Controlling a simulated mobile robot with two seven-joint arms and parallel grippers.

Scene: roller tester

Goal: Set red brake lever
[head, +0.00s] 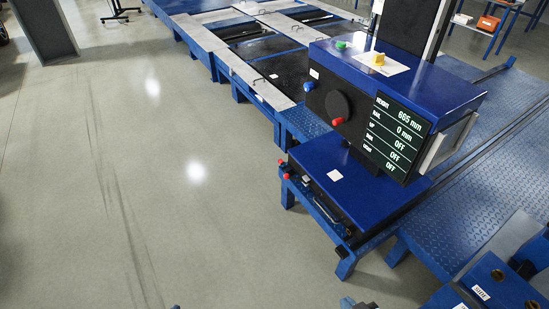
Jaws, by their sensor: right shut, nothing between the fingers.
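A blue control box (395,75) stands on the tester. Its left face carries a red knob (337,121), a blue knob (308,86) and a large black round part (337,103). Below it, a lower blue unit (350,185) has small red ends (286,176) at its left edge and a metal handle on its front side. I cannot tell which red part is the brake lever. My right gripper (360,304) shows only in part at the bottom edge, shut and empty, apart from these red parts. My left gripper is not in view.
The box's screen (397,138) reads 665 mm, 0 mm and several OFF lines. Green and yellow buttons (378,59) sit on top. Blue tread plate (460,200) lies right of the box. The grey floor (130,190) at left is clear.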

